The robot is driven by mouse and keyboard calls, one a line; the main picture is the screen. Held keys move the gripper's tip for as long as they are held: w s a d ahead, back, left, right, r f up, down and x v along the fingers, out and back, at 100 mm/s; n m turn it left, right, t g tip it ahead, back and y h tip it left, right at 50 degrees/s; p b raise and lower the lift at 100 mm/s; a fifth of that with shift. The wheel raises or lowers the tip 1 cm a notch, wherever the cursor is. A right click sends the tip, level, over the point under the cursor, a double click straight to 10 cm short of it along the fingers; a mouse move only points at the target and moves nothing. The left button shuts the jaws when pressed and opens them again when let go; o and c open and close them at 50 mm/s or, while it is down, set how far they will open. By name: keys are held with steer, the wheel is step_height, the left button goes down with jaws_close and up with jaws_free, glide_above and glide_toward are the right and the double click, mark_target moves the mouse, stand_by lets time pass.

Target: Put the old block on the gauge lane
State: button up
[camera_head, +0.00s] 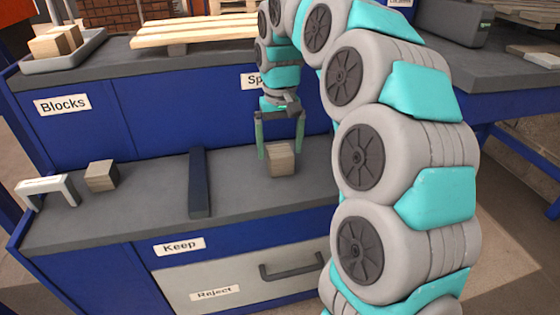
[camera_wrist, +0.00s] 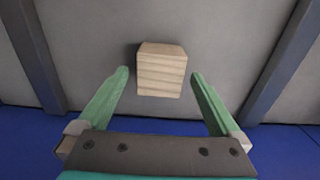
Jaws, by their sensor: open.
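A wooden block (camera_head: 281,161) sits on the grey lower shelf right of a dark divider bar. It also shows in the wrist view (camera_wrist: 161,72), just ahead of and between my fingertips. My gripper (camera_head: 280,147) is open with green fingers pointing down, one on either side of the block, apparently not touching it. Another wooden block (camera_head: 101,175) sits left of the divider, beside a white arch-shaped gauge (camera_head: 46,185). No label visible reads "gauge lane" or "old", so I cannot tell from lettering which block is the old one.
The dark divider bar (camera_head: 199,183) splits the lower shelf (camera_head: 150,202). A tray (camera_head: 66,65) with blocks stands on the upper ledge by a "Blocks" label (camera_head: 62,104). Below are a "Keep" label (camera_head: 180,246) and a "Reject" drawer (camera_head: 238,280). My arm hides the shelf's right part.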

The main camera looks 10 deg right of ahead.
step_height(320, 180, down, 2)
steer(key=c, duration=1.5)
